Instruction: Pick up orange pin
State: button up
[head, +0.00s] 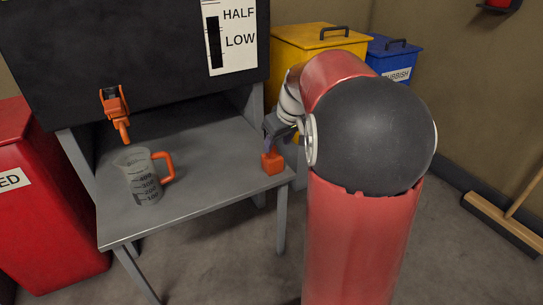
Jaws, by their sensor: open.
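A small orange block-like piece, which looks like the orange pin (272,164), is at the right front corner of the grey table (215,190). My gripper (273,139) is just above and close against it, pointing down, with its jaws open. My arm comes in from the right and hides part of the gripper. I cannot tell whether the fingers are around the pin or only over it.
A clear measuring jug (146,182) with an orange handle stands on the table's left, below an orange tap (117,108) on a dark tank (140,60). A red bin (45,215), yellow bin (312,45) and blue bin (398,60) stand around. A broom (500,222) lies right.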

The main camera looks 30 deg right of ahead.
aim_at(274, 149)
jog(key=x, duration=0.3)
jog(key=shift+w+a+f+b, duration=0.1)
jog(key=shift+w+f+b, duration=0.15)
jog(key=shift+f+b, duration=0.05)
grip_shut()
jog(key=shift+r, duration=0.1)
